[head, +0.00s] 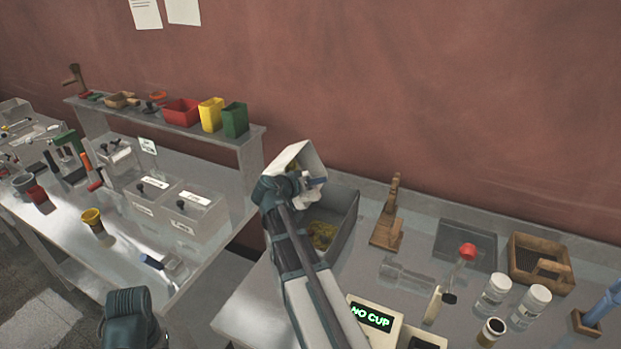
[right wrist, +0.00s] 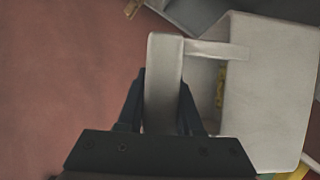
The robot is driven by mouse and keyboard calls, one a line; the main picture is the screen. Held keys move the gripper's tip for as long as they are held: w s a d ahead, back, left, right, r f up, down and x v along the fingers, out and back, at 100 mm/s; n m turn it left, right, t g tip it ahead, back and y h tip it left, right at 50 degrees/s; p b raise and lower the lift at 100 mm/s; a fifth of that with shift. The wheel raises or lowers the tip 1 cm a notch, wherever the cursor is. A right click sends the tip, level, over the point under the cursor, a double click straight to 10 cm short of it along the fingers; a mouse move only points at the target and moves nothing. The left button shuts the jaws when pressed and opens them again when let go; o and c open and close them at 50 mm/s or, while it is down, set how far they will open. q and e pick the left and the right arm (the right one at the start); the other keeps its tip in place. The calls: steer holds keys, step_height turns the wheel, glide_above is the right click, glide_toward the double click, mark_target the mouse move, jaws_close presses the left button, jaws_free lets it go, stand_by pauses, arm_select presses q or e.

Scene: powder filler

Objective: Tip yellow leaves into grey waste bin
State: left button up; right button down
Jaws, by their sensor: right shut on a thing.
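My right gripper (head: 312,183) is shut on the handle of a white box-shaped container (head: 302,155). The right wrist view shows the jaws (right wrist: 160,105) around that pale handle (right wrist: 163,80). The container is tilted above the back left part of the grey waste bin (head: 346,222). Yellow leaves (head: 322,234) lie on the bin's floor. A little yellow also shows inside the container in the right wrist view (right wrist: 220,85); how much it holds is hidden. My left gripper is not in view.
A wooden stand (head: 387,232) is right of the bin. A NO CUP display (head: 371,316), white jars (head: 493,293) and a wooden tray (head: 541,262) are farther right. The left bench carries a shelf (head: 190,128) of coloured bins. The red wall is close behind the container.

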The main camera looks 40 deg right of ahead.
mark_target(319, 192)
steer(key=shift+s+d+f+m+t+y+b, duration=0.3)
steer(key=shift+s+f+m+b, duration=0.2)
steer(key=shift+f, duration=0.2)
steer(key=shift+s+d+f+m+t+y+b, duration=0.2)
steer(key=shift+s+f+m+t+b, duration=0.2)
steer(key=shift+f, duration=0.3)
steer(key=shift+s+d+f+m+t+y+b, duration=0.15)
steer(key=shift+s+f+m+t+b, duration=0.15)
steer(key=shift+f+b, duration=0.25)
steer(key=shift+s+d+f+m+t+y+b, duration=0.1)
steer(key=shift+s+d+f+m+t+b, duration=0.15)
steer(key=shift+f+b, duration=0.3)
steer(key=shift+s+d+f+m+t+y+b, duration=0.15)
steer(key=shift+s+f+m+b, duration=0.2)
steer(key=shift+f, duration=0.3)
steer(key=shift+w, duration=0.1)
steer(key=shift+r, duration=0.1)
step_height(319, 192, up, 8)
steer(key=p, duration=0.7)
steer(key=shift+p, duration=0.4)
